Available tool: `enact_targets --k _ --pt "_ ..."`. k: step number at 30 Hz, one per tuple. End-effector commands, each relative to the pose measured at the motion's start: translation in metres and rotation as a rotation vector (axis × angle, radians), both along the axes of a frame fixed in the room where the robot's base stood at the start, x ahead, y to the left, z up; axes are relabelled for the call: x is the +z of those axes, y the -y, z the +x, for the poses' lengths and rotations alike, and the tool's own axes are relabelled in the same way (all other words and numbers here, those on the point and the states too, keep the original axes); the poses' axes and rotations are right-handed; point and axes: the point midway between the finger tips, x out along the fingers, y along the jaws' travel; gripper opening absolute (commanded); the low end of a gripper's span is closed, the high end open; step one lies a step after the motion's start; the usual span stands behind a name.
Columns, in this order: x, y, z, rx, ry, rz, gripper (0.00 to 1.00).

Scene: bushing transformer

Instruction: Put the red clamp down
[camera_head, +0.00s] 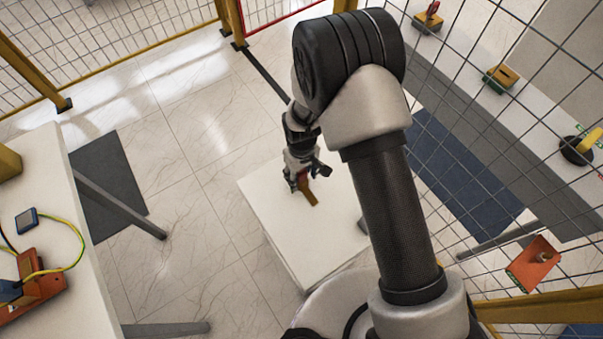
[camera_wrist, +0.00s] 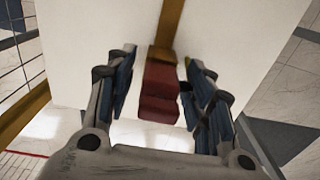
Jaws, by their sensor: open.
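The red clamp shows in the wrist view as a red stepped block (camera_wrist: 160,88) with a brownish-yellow bar running away from it. In the head view its yellow-brown part (camera_head: 309,196) shows over the white table (camera_head: 272,215), and my gripper partly hides the red part. My gripper (camera_head: 303,180) is low over the table top. In the wrist view its fingers stand open on both sides of the red block, with a gap visible on the left. Whether the clamp touches the right finger is hard to tell.
A table at the left holds a red device (camera_head: 38,285) with a yellow-green cable (camera_head: 78,245) and a small blue meter (camera_head: 27,219). Wire mesh fencing runs along the right, with other tools behind it. Bare table top surrounds the clamp.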

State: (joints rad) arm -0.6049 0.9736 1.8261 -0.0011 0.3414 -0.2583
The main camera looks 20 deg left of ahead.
Motion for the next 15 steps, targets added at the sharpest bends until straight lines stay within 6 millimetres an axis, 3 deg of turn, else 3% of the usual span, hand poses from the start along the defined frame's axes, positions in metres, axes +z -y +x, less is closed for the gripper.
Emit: enact_targets --k 7,15 --pt "0.013 0.000 0.001 0.000 0.002 0.001 0.48" --pt "0.071 -0.001 0.001 0.000 0.003 0.002 0.48"
